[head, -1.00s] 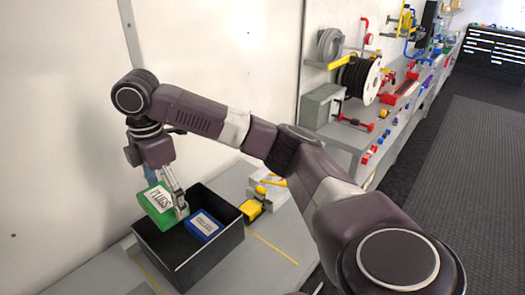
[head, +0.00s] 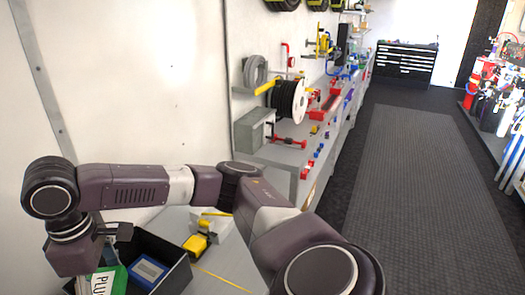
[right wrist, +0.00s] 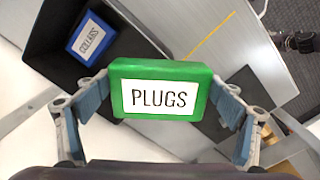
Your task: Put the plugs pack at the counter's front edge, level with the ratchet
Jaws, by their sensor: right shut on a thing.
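The green plugs pack (right wrist: 160,92), with its white PLUGS label, is held between the two fingers of my right gripper (right wrist: 158,104) in the right wrist view. In the head view the pack (head: 107,281) is at the bottom left, cut by the frame edge, beside or over the black bin. My right gripper's fingers are not clear there. The grey counter (head: 225,265) shows partly beyond the bin, and its front edge is mostly behind my arm. I cannot make out a ratchet for certain. My left gripper is not in view.
The black bin (head: 173,278) holds a blue collars pack (head: 148,270), also in the right wrist view (right wrist: 90,37). A yellow and black tool (head: 196,242) lies beside the bin. Further along stand a grey box (head: 254,130), a cable reel (head: 290,100) and a red-handled tool (head: 288,141).

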